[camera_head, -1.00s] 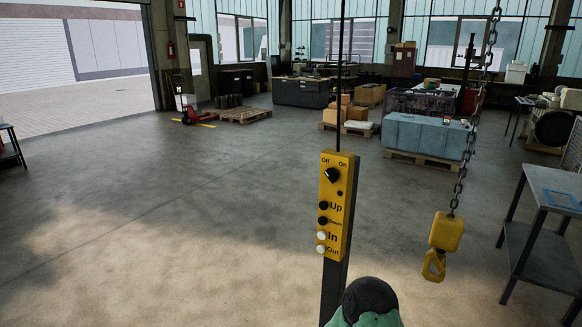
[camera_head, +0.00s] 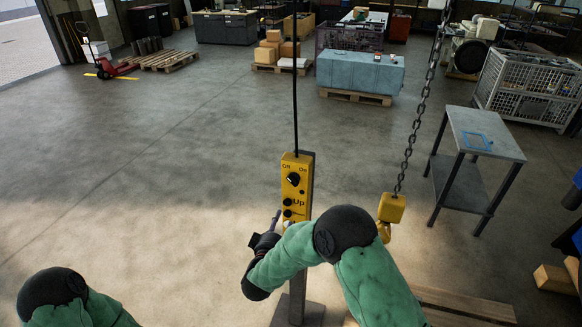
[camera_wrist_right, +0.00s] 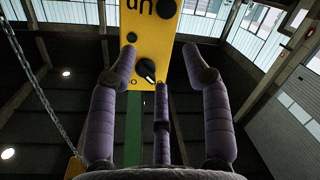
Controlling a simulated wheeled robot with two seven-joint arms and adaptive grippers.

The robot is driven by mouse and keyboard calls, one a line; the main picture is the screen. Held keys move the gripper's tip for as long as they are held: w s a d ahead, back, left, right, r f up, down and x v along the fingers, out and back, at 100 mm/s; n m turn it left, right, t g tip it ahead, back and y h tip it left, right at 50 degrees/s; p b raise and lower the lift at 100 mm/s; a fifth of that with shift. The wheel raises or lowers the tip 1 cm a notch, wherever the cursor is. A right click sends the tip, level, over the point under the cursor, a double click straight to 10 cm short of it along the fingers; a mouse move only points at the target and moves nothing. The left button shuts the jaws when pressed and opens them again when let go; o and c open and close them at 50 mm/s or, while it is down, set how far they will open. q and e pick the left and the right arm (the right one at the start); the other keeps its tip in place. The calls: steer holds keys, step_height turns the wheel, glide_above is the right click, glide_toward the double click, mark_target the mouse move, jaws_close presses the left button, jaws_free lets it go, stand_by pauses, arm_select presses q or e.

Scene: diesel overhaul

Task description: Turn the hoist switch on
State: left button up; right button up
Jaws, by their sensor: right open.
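The yellow hoist control box (camera_head: 296,190) hangs from a cable in front of a dark post. Its black rotary switch (camera_head: 293,179) sits between the "Off" and "On" labels, above the round buttons. My right gripper (camera_head: 277,219) is just below the switch, partly hiding the lower buttons. In the right wrist view the box is upside down. There the open, empty fingers of my right gripper (camera_wrist_right: 160,68) spread either side of the switch (camera_wrist_right: 148,71), whose white mark points toward the Off side. Contact cannot be told. My left gripper is out of view; only its arm shows.
A yellow hoist hook block (camera_head: 391,208) hangs on a chain right of the control box, close to my right arm. A grey metal table (camera_head: 483,136) stands further right. A wooden pallet (camera_head: 463,307) lies at the lower right. The floor on the left is clear.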

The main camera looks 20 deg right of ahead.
steer(key=h+p, duration=0.2)
steer(key=p, duration=0.1)
glide_toward(292, 182)
arm_select(q)
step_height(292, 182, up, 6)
steer(key=p, duration=0.2)
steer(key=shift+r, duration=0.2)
arm_select(e)
steer(key=x, duration=0.8)
steer(key=shift+w+d, duration=0.2)
steer(key=shift+w, duration=0.05)
jaws_close()
